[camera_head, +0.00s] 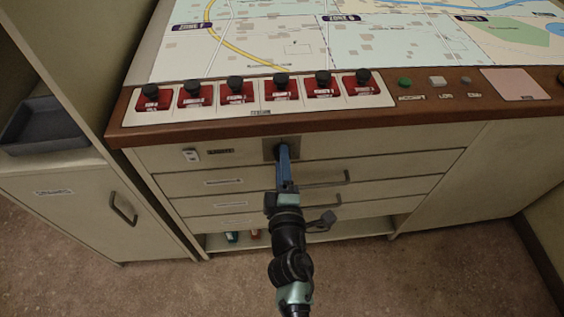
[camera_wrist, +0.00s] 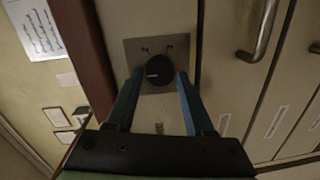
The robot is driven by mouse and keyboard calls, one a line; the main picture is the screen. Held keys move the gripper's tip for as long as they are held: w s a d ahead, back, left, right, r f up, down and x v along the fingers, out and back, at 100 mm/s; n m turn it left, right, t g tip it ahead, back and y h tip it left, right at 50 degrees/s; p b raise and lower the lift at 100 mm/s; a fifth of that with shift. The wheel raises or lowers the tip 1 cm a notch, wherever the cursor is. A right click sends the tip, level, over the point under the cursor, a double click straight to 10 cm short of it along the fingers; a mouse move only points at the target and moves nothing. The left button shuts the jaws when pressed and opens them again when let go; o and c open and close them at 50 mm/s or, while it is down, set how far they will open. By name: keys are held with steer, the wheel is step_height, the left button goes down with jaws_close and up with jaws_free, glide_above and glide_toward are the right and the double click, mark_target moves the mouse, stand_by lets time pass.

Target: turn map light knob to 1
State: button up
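The map light knob (camera_wrist: 160,71) is a round black knob on a square grey plate (camera_wrist: 133,51) on the console's front. A pale mark on the knob points left in the wrist view. Small dark marks on the plate beside the knob are too small to read. My gripper (camera_wrist: 160,75) is open, its two blue fingers on either side of the knob near the plate. I cannot tell whether either finger touches it. In the head view my gripper (camera_head: 283,152) reaches the plate (camera_head: 268,150) and hides the knob.
Drawers with bar handles (camera_head: 325,179) lie below the plate. A white switch (camera_head: 191,155) sits left of it. Red-based switches (camera_head: 281,88) with black tops line the wooden edge (camera_head: 200,131) above. A cabinet (camera_head: 95,205) stands at left. The floor in front is clear.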

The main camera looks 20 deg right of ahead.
steer(key=shift+o, duration=1.3)
steer(key=b+v, duration=0.2)
steer(key=v, duration=1.1)
